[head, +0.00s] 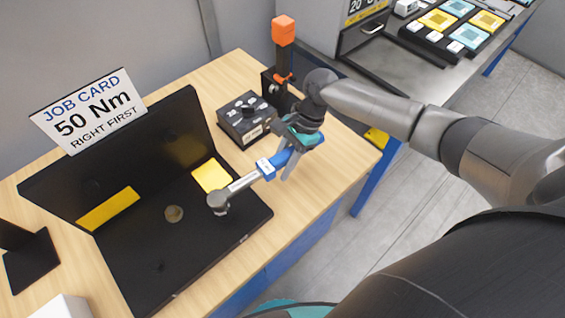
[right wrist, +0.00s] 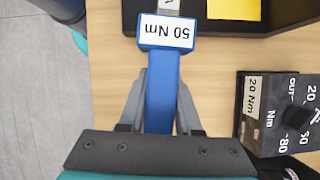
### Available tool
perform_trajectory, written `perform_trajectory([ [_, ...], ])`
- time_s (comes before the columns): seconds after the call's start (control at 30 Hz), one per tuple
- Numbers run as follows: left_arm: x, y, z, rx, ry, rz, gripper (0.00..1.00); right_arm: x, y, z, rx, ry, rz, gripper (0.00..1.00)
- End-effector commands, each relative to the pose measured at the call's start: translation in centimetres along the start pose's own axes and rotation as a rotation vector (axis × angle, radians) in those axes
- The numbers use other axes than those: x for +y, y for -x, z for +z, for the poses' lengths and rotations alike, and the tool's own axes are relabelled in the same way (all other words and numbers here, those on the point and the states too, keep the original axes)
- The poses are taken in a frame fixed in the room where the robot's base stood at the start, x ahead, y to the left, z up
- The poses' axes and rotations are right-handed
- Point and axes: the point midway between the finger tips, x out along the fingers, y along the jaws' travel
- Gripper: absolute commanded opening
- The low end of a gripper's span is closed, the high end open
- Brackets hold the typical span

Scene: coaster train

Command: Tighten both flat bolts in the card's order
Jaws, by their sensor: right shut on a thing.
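My right gripper (head: 291,152) is shut on the blue handle of a torque wrench (head: 243,183). In the right wrist view the fingers (right wrist: 160,98) flank the handle, and a label on the wrench (right wrist: 165,32) reads 50 Nm. The wrench's round head (head: 218,201) is over the right part of the black fixture (head: 150,260), near a yellow patch (head: 211,176). It hides whatever is beneath it, so I cannot tell if it sits on a bolt. A flat round bolt (head: 173,214) shows left of it. The job card (head: 88,109) reads 50 Nm, right first. My left gripper is out of view.
A black dial box (head: 247,119), labelled 20 Nm in the right wrist view (right wrist: 280,112), stands behind the wrench. Beside it is an upright orange-handled tool (head: 284,32) in a black stand. A black stand (head: 32,262) and a white block (head: 62,308) are at the left.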

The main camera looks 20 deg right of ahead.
Motion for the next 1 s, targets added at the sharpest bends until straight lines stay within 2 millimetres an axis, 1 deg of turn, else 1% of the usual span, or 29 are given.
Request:
perform_trajectory([
  [0.7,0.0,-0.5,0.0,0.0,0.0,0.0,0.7,-0.2,-1.5,-0.6,-0.006,0.001,-0.005,0.0],
  [1.0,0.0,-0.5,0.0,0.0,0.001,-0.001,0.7,-0.2,-1.6,-0.6,-0.006,0.001,-0.005,0.0],
])
